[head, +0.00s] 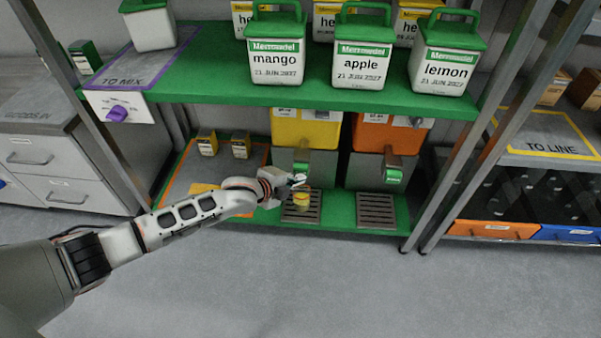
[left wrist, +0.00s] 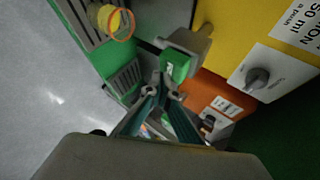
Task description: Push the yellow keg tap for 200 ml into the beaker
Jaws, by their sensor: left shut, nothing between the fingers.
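The yellow keg (head: 306,132) stands on the lower green shelf, and its yellow side fills the upper right of the left wrist view (left wrist: 225,28). Its grey tap (left wrist: 190,42) has a green end (left wrist: 174,66). The beaker (head: 302,199), with yellow in it, stands on the drip tray below this tap; it also shows at the top left of the left wrist view (left wrist: 108,18). My left gripper (head: 299,180) is shut and empty, close to the tap's green end; its fingertips (left wrist: 163,92) appear just beside it. Whether they touch I cannot tell. My right gripper is not in view.
An orange keg (head: 378,136) with its own tap and empty drip tray (head: 376,211) stands to the right. Labelled tubs for mango (head: 276,65), apple (head: 361,64) and lemon (head: 443,70) stand on the shelf above. The floor in front is clear.

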